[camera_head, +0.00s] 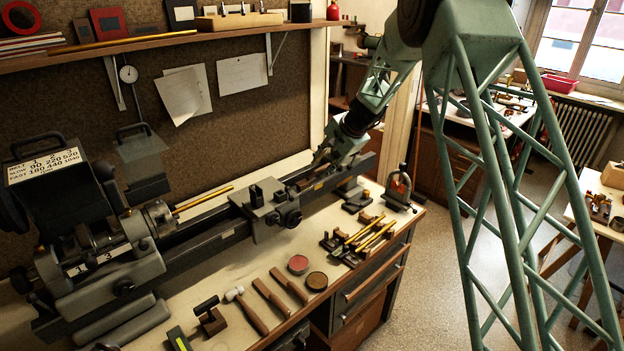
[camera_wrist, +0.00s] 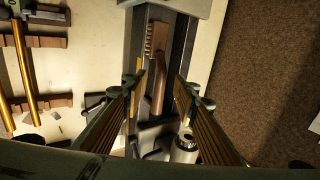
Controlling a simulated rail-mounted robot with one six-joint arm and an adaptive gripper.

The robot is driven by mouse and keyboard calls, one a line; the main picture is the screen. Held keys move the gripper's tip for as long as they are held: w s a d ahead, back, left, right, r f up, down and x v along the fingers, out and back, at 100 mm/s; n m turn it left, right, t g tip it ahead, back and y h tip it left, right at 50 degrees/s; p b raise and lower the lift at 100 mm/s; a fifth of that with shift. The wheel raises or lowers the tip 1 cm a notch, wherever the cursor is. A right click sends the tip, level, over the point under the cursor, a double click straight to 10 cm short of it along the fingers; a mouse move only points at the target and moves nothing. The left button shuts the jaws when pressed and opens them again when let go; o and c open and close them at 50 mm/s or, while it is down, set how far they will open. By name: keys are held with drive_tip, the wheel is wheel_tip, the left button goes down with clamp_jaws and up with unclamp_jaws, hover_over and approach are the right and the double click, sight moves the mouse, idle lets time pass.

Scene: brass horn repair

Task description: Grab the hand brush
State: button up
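The hand brush (camera_wrist: 159,42) shows in the wrist view as a brown wooden head with a bristle strip along its left side and a handle pointing down the picture. It lies along the dark rails of the lathe bed (camera_wrist: 184,45). My gripper (camera_wrist: 158,84) is open, with one finger on each side of the brush handle and a visible gap to each. I cannot tell how far the fingertips are above the brush. In the head view my gripper (camera_head: 326,160) is low over the right end of the lathe bed, and I cannot make out the brush there.
Brass tubes (camera_head: 366,232) rest on wooden supports on the bench front. A mallet (camera_head: 247,310) and round tins (camera_head: 298,264) lie to the left. The lathe carriage (camera_head: 262,200) stands left of my gripper. The pegboard wall (camera_head: 240,100) is behind.

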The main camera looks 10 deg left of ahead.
sight(317, 170)
drive_tip(key=shift+a+f, duration=0.1)
drive_tip(key=shift+f, duration=0.05)
drive_tip(key=shift+p+x, duration=0.3)
drive_tip(key=shift+x, duration=2.2)
drive_tip(key=shift+c, duration=0.8)
clamp_jaws()
